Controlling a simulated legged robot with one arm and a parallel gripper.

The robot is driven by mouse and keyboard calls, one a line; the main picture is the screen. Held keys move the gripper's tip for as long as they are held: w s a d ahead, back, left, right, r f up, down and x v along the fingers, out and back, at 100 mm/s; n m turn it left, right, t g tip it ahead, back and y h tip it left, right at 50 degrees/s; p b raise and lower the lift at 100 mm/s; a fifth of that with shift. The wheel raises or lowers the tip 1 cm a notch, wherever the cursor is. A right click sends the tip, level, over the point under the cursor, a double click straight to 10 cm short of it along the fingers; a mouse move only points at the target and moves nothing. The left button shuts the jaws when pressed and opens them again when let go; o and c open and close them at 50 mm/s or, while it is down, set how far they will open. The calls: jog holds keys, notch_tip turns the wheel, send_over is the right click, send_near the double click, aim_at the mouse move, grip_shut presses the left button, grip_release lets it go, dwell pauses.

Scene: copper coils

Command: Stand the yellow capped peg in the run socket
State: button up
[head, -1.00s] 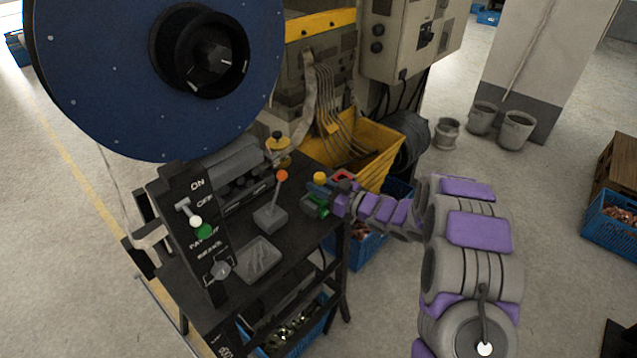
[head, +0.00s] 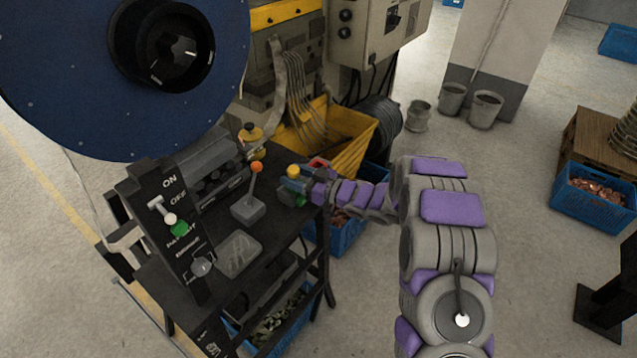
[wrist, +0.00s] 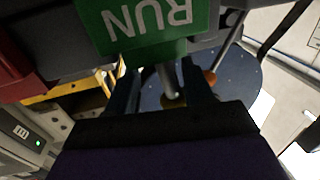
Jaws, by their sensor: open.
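The peg with the yellow cap (head: 293,171) stands about upright at the green run socket block (head: 292,197), at the table's right edge. In the wrist view, which is upside down, the green block (wrist: 150,25) reads RUN. The grey peg shaft (wrist: 166,80) runs from the block to its dull yellow cap (wrist: 173,100). My gripper (wrist: 162,82) is open, with one dark finger on each side of the shaft and gaps between. How deep the peg sits is hidden. In the head view my gripper (head: 307,188) is small and partly hidden beside the block.
An orange-knobbed lever (head: 256,168) and a clear tray (head: 239,252) are on the black table, left of the socket. A red part (head: 319,163) lies just behind. A yellow bin (head: 345,140) and a blue crate (head: 345,237) stand close by. Open floor lies right.

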jog(key=p+v, duration=0.2)
jog(key=v, duration=1.5)
jog(key=shift+w, duration=0.15)
